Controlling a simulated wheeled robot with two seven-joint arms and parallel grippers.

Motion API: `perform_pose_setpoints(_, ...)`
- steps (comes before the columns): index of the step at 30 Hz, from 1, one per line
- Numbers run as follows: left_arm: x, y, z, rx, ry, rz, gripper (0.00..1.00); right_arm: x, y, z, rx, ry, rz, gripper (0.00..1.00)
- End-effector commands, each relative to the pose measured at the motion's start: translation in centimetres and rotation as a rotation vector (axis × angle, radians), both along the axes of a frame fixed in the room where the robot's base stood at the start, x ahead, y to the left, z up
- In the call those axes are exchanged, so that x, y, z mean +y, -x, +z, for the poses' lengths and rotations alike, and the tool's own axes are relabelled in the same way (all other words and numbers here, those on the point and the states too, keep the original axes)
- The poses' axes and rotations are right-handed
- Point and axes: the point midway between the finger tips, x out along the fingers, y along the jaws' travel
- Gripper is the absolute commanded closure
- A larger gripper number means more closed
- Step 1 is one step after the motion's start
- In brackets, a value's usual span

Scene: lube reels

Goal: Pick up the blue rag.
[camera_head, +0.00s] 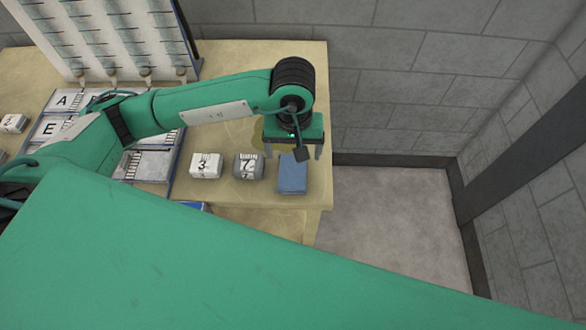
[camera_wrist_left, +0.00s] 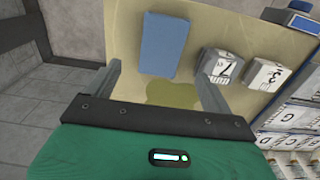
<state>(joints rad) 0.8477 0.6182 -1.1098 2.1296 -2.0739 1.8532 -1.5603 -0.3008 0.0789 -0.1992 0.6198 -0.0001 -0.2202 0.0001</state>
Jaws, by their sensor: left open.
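The blue rag (camera_head: 292,174) is a flat folded rectangle lying on the table near its right end. The rag appears apart from the fingers. My right gripper is not in view.
A grey block marked 7 (camera_head: 248,166) sits just left of the rag, and a white block marked 3 (camera_head: 205,166) beside it. Lettered trays (camera_head: 150,165) and a tall rack (camera_head: 110,35) stand farther left. The table (camera_head: 225,192) ends just right of the rag.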

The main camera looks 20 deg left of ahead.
Motion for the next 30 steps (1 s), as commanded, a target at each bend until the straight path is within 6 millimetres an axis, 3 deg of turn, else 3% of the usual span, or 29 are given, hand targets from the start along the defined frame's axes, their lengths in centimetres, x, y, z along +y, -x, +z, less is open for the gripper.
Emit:
perform_pose_setpoints(11,0.0,0.2,-2.6,0.004,0.000,0.001,0.15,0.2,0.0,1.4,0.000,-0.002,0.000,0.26)
perform_pose_setpoints(21,0.0,0.5,-6.5,0.003,0.001,0.002,0.15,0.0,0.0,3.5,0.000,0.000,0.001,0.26)
perform_pose_setpoints(30,0.0,0.4,-7.1,0.000,0.002,0.000,0.15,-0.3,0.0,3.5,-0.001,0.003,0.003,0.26)
